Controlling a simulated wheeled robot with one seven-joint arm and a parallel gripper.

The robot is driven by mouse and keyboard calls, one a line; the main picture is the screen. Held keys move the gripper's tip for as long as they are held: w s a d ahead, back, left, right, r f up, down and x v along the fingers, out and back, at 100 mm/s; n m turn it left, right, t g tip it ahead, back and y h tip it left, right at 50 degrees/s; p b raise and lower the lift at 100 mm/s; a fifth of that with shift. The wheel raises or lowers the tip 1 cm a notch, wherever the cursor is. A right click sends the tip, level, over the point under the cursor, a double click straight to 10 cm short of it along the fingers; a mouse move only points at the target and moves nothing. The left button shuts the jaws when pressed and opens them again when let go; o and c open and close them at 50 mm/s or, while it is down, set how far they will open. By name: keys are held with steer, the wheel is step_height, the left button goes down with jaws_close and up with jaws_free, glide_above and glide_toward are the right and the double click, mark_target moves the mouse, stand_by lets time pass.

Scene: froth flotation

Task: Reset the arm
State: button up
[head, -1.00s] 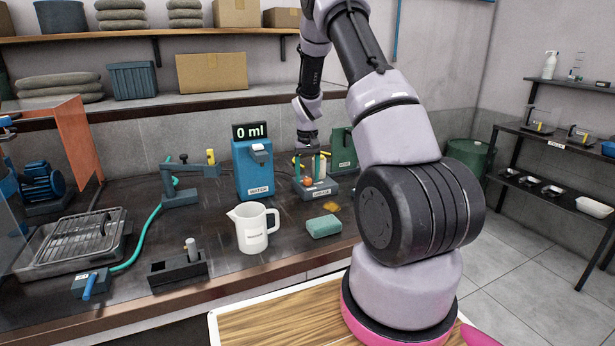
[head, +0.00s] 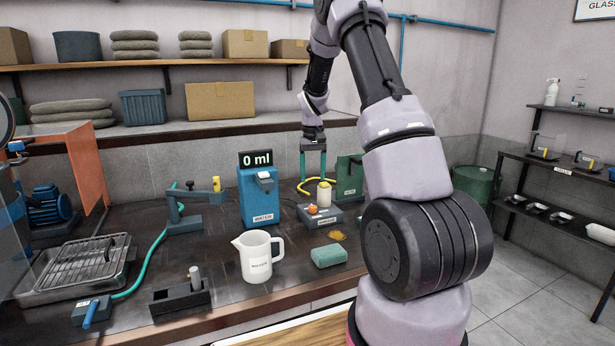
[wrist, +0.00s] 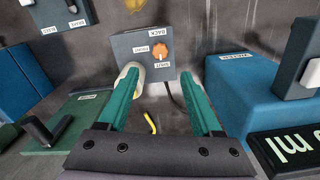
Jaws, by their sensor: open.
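My gripper (head: 313,165) hangs at the back of the bench, pointing down, with its two green fingers apart and nothing between them. It is above and behind a small grey box with an orange knob (head: 312,209) and a cream bottle (head: 324,194). In the wrist view my gripper (wrist: 165,85) has its fingers spread, with the knob box (wrist: 145,55) beyond the tips. The bottle shows partly behind the left finger there.
The blue water dispenser (head: 259,200) with a 0 ml display stands left of my gripper, and a green box (head: 349,175) stands to its right. A white jug (head: 256,258) and green sponge (head: 328,256) are nearer the front. A shelf (head: 150,67) runs above the bench.

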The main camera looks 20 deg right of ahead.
steer(key=s+a+r+t, duration=0.1)
steer(key=s+a+r, duration=0.1)
steer(key=s+r, duration=0.3)
steer(key=s+a+r+m+t+y, duration=0.15)
steer(key=s+r, duration=0.25)
steer(key=r, duration=0.4)
steer(key=s+a+r+t+h, duration=0.1)
steer(key=s+a+r, duration=0.25)
steer(key=r, duration=0.25)
steer(key=s+a+r+t, duration=0.2)
steer(key=s, duration=0.8)
steer(key=s+a+r+t+y, duration=0.1)
steer(key=s+a+r, duration=0.2)
steer(key=s, duration=0.7)
steer(key=shift+t, duration=0.35)
steer(key=shift+r+m+y, duration=0.1)
steer(key=shift+m+y, duration=0.15)
